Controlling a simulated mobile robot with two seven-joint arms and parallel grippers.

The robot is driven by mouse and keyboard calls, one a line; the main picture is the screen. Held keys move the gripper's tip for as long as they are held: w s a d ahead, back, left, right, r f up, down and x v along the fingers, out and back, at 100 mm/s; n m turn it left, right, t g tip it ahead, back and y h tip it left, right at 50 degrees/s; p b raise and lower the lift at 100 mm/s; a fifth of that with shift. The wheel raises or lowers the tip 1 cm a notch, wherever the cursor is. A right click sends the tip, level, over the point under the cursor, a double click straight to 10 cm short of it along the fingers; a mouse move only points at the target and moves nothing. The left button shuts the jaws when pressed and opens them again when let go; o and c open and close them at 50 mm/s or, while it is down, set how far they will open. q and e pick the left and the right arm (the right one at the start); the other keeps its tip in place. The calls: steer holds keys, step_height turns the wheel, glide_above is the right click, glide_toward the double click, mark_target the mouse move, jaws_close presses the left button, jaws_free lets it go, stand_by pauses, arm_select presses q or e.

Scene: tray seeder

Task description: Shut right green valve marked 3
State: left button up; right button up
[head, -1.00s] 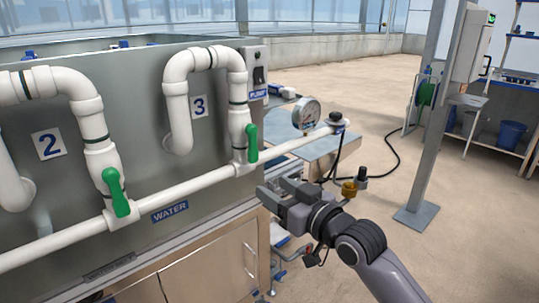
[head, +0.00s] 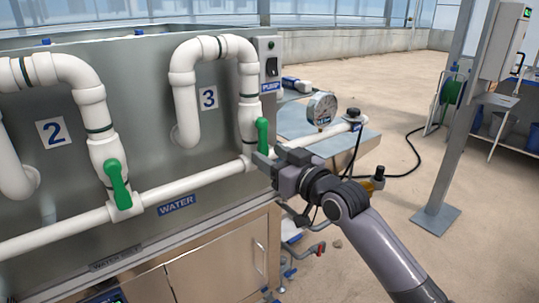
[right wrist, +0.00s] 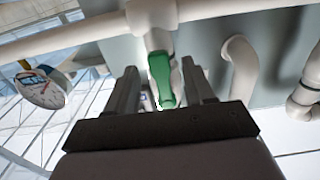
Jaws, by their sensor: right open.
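The green valve handle marked 3 (head: 262,135) is on the white vertical pipe beside the number 3 label (head: 209,97). It points along the pipe. In the right wrist view the green handle (right wrist: 161,78) lies between the two fingers of my right gripper (right wrist: 164,82), with a gap on each side. My right gripper (head: 268,160) is open at the lower end of the handle in the head view, and its fingers partly cover the pipe joint there. My left gripper is not in view.
A second green valve (head: 117,184) is on the pipe marked 2 (head: 53,132). The white water pipe (head: 205,178) runs along the steel tank. A pressure gauge (head: 321,108) and a pump switch box (head: 270,62) are close by. Open floor lies to the right.

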steer(key=shift+w+a, duration=0.35)
steer(key=shift+w, duration=0.15)
jaws_close()
